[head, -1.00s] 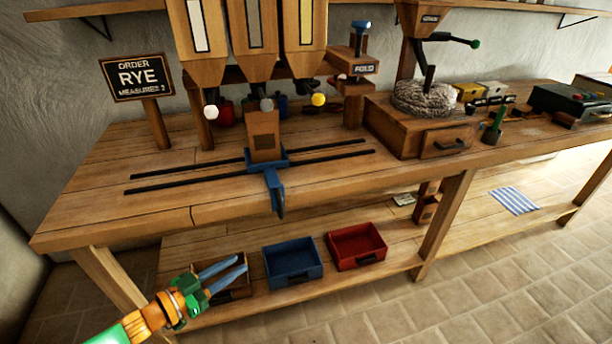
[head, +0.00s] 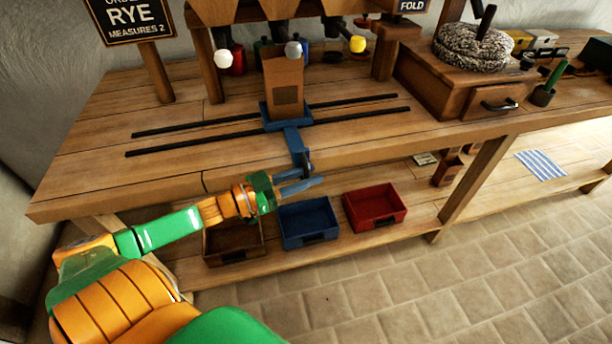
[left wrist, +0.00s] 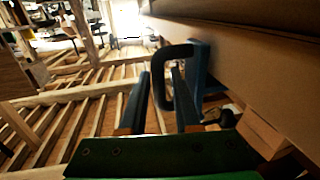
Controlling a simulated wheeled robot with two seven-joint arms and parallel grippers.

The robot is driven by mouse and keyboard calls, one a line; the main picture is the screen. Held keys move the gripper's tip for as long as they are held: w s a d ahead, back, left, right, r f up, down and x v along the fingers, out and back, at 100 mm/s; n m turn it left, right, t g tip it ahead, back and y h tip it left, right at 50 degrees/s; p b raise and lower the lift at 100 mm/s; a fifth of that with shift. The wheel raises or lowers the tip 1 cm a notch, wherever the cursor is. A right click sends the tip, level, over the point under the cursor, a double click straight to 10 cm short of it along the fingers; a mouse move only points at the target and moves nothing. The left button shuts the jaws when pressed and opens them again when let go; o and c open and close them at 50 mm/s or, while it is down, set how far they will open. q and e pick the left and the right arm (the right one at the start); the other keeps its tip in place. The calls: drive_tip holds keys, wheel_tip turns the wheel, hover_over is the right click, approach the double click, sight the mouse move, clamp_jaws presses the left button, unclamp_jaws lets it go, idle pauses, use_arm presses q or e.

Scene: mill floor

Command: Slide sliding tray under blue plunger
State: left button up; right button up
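The sliding tray (head: 291,124) is a blue carriage on two dark rails on the bench, and a brown paper bag (head: 284,80) stands upright on it. It sits below the grey knob. Its blue handle (head: 297,150) hangs over the bench's front edge. My left gripper (head: 312,177) is at the handle's lower end, open. In the left wrist view the C-shaped handle (left wrist: 163,78) shows between or just beyond the parted fingers; contact cannot be told. The blue plunger is out of view above; the FOLD sign (head: 411,5) shows at the top edge. My right gripper is not in view.
White (head: 222,58), grey (head: 293,49) and yellow (head: 357,44) knobs hang above the rails. A blue bin (head: 307,238) and a red bin (head: 374,222) stand on the lower shelf. A wooden block with a drawer (head: 492,106) stands right of the rails. The rails right of the tray are clear.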

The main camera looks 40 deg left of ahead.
use_arm(q)
drive_tip(key=shift+d, duration=0.1)
clamp_jaws()
idle(1.4)
